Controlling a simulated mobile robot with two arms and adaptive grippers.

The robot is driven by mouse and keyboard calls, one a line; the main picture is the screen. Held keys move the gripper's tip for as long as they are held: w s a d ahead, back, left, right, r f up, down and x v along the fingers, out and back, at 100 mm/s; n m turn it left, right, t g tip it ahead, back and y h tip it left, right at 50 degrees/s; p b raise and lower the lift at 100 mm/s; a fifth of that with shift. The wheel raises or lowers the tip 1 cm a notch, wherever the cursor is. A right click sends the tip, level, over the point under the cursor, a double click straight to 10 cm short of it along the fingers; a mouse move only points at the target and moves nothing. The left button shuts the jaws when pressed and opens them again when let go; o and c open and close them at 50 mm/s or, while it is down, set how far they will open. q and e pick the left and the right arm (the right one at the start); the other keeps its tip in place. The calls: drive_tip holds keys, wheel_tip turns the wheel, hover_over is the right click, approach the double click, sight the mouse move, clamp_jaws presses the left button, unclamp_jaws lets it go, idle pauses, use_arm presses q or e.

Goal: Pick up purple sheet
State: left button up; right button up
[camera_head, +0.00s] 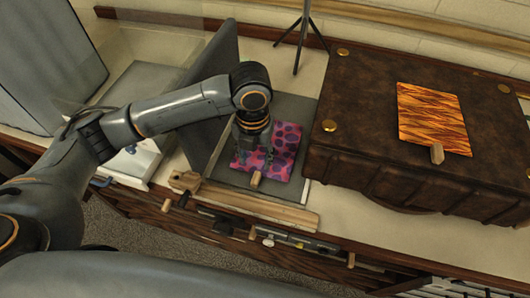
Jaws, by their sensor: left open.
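The purple sheet (288,150) is pink and purple with dark spots. It lies on a dark grey board (295,106) on the counter, with a small wooden tab (256,179) at its near edge. My left gripper (253,163) reaches down over the left part of the sheet, fingers apart, and hides some of it. I cannot tell whether the fingertips touch the sheet. My right gripper is not in view.
A brown leather case (405,130) stands right of the board, with an orange patterned sheet (432,115) on top. A grey upright panel (214,95) stands close on the left. A wooden bar (260,205) lies along the front edge. A black tripod (301,35) stands behind.

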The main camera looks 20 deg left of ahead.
use_arm(q)
hover_over(254, 183)
drive_tip(key=f, duration=0.8)
drive_tip(key=shift+s+d+p, duration=0.2)
drive_tip(key=shift+d+p, duration=0.1)
drive_tip(key=shift+f, duration=0.15)
drive_tip(key=f, duration=0.2)
drive_tip(key=f+p, duration=0.1)
drive_tip(key=f, duration=0.1)
drive_tip(key=shift+w+a+f, duration=0.1)
drive_tip(key=shift+w+a, duration=0.05)
drive_tip(key=shift+a, duration=0.25)
drive_tip(key=shift+f, duration=0.5)
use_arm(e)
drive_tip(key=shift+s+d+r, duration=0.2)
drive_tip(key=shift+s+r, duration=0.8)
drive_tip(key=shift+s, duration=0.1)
use_arm(q)
drive_tip(key=c, duration=0.9)
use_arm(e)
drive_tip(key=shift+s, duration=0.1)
